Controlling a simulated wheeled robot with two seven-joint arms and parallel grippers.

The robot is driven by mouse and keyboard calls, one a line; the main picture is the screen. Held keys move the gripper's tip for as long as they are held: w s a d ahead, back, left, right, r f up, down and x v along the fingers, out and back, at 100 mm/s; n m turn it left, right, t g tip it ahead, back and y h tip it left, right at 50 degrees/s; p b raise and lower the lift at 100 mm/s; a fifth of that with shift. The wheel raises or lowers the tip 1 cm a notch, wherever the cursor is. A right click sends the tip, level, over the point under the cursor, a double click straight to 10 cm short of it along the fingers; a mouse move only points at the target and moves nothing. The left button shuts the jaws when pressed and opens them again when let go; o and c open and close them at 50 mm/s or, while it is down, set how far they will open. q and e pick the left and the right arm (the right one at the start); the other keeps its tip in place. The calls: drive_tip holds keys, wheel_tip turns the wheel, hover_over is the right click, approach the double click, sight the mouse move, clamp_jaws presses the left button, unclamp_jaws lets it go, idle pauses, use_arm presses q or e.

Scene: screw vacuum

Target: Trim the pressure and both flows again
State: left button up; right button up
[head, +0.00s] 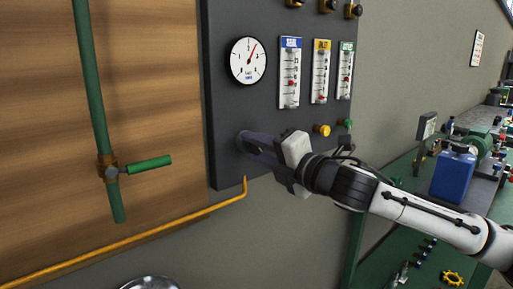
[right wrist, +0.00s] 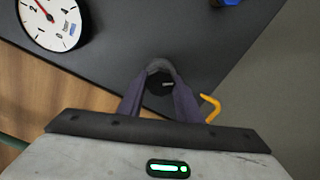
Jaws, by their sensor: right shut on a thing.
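The dark grey panel (head: 222,100) carries a round white pressure gauge (head: 247,75), its red needle pointing up and slightly right. Three flow meters stand beside it: blue-topped (head: 289,95), yellow-topped (head: 320,93) and green-topped (head: 344,88), each with a red float. A yellow knob (head: 321,130) and a green knob (head: 344,123) sit below. My right gripper (head: 246,143) is shut on a dark round knob (right wrist: 160,84) below the gauge; its fingers hide most of it in the head view. A blue piece (right wrist: 230,2) shows at the right wrist view's top edge. My left gripper is out of view.
A yellow pipe (head: 150,240) runs below the panel. A green pipe with a valve handle (head: 150,164) is on the wooden board at left. A green bench (head: 400,180) with a blue can (head: 453,175) stands at right.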

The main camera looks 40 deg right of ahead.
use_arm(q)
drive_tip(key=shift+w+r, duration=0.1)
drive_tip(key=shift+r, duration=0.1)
use_arm(e)
drive_tip(key=o, duration=1)
drive_tip(key=shift+o, duration=0.2)
drive_tip(key=shift+s+d+f+b, duration=0.15)
drive_tip(key=shift+s+b, duration=0.2)
drive_tip(key=shift+s, duration=0.05)
drive_tip(key=shift+s+d+f+b, duration=0.1)
drive_tip(key=shift+s+b, duration=0.25)
drive_tip(key=shift+s+a+b, duration=0.1)
drive_tip(key=shift+s+b, duration=0.25)
drive_tip(key=shift+s, duration=0.1)
drive_tip(key=shift+s+a+r+b, duration=0.1)
drive_tip(key=shift+s+a+b, duration=0.05)
drive_tip(key=shift+s+b, duration=0.4)
drive_tip(key=shift+s+d+b, duration=0.25)
drive_tip(key=shift+s+b, duration=0.45)
drive_tip(key=shift+s, duration=0.2)
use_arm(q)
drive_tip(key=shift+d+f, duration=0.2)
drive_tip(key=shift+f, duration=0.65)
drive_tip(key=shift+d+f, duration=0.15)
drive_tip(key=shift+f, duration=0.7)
use_arm(e)
approach(256, 149)
drive_tip(key=shift+d+r, duration=0.1)
drive_tip(key=shift+d, duration=0.1)
